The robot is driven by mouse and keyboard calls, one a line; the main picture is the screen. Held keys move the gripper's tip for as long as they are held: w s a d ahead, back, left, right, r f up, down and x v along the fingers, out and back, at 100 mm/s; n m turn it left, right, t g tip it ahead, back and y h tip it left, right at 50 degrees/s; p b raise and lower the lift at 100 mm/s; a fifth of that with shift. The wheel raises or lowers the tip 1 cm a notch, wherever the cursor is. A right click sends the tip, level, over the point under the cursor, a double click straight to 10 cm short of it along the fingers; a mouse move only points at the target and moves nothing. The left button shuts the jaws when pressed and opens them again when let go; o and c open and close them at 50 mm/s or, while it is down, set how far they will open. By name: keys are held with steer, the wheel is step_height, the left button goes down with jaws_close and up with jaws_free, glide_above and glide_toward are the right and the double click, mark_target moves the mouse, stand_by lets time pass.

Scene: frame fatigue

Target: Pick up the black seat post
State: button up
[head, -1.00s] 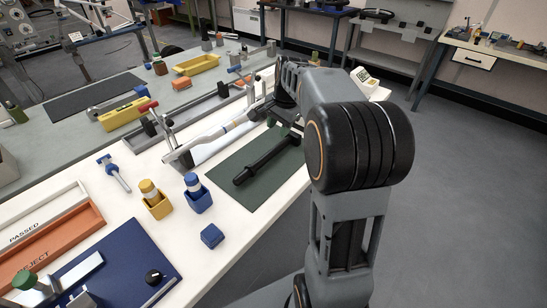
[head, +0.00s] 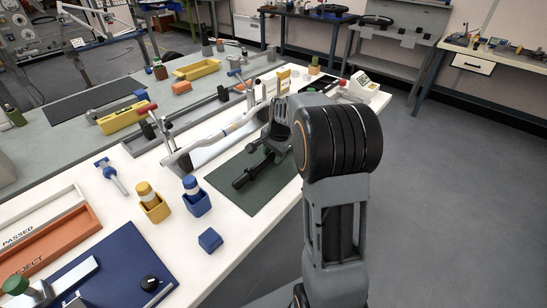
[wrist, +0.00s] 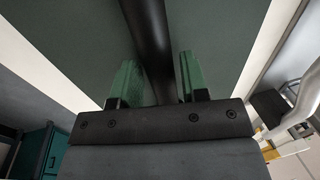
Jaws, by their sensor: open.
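The black seat post (head: 243,180) lies on a dark green mat (head: 258,196) on the white bench in the head view. Its near end shows, and my gripper and wrist hide much of the rest. My gripper (head: 273,152) is low over the post's far part. In the wrist view the post (wrist: 148,30) runs between the two green fingers of my gripper (wrist: 157,78). The fingers are open, one on each side of the post, with gaps showing. I cannot tell how far they are above the mat.
A clamped white frame tube (head: 215,140) lies just behind the mat. Yellow (head: 154,208) and blue (head: 197,200) cups holding bottles, and a small blue box (head: 210,240), stand to the near left. A white device (head: 362,88) sits at the bench's far end. The mat's near part is clear.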

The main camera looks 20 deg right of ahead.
steer(key=shift+f, duration=0.25)
steer(key=shift+c, duration=0.3)
jaws_close()
steer(key=shift+r, duration=0.2)
